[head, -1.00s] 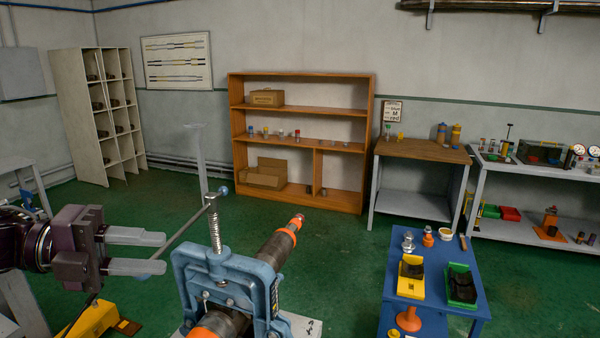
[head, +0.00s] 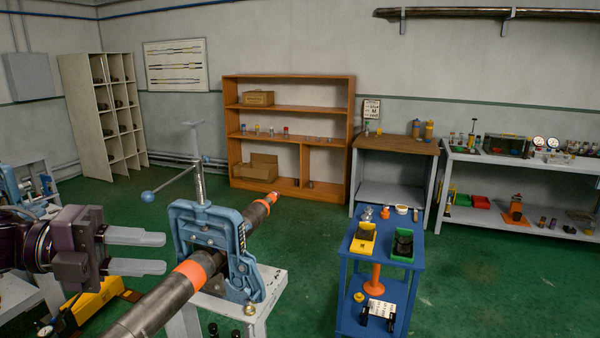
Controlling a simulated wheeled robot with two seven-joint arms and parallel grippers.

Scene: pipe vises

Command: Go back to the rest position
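My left gripper (head: 137,252) is at the left of the head view, its two pale fingers apart with nothing between them. It is left of the blue pipe vise (head: 212,245) and apart from it. The vise stands on a pale stand (head: 268,292) with its frame around a dark pipe (head: 150,312), which has orange bands. The vise handle bar (head: 170,182) crosses the top of the screw and ends in a blue ball. My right gripper is not in view.
A blue cart (head: 376,268) with yellow and green bins stands right of the vise. A wooden shelf (head: 288,79), a workbench (head: 398,144) and a grey shelf unit (head: 540,163) line the back. A yellow object (head: 95,303) is on the floor at lower left. Green floor is free at right.

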